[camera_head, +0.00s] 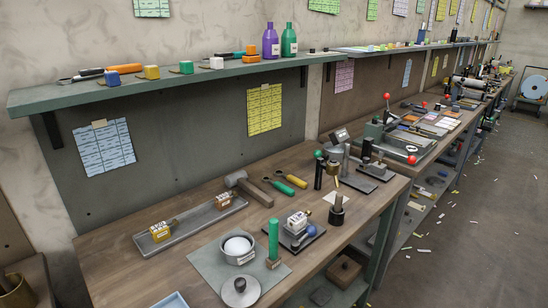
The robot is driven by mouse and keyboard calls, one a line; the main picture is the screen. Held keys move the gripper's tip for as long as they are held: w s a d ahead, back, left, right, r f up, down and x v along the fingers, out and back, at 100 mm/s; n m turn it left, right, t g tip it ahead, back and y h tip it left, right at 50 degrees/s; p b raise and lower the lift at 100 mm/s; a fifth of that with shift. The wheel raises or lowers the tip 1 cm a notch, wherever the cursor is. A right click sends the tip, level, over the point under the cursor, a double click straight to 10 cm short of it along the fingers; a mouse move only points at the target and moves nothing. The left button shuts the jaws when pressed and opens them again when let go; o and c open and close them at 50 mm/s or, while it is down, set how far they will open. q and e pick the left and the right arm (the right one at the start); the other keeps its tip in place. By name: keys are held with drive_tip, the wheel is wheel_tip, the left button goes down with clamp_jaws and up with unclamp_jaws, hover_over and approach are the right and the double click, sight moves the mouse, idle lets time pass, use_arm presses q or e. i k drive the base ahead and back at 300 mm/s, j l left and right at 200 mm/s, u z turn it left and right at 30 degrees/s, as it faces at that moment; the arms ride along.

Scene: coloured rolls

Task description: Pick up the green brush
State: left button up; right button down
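An upright green cylinder (273,237) stands on a small brown block at the front right edge of a grey-green mat (211,264); it looks most like the green brush, but I cannot make out bristles. A green-handled tool (291,181) lies farther back on the wooden workbench (190,205), beside an orange-yellow-handled one (297,177). Neither of my grippers shows in this view.
A black plate with a boxy device (298,224) is close right. A long grey tray (190,225) and a hammer (247,188) lie behind.

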sight(274, 259)
drive_tip(key=k+l+u, duration=0.1)
drive_tip(key=l, duration=0.4)
drive_tip(key=k+l+u, duration=0.1)
drive_tip(key=l, duration=0.35)
drive_tip(key=k+l+u, duration=0.1)
drive_tip(key=l, duration=0.4)
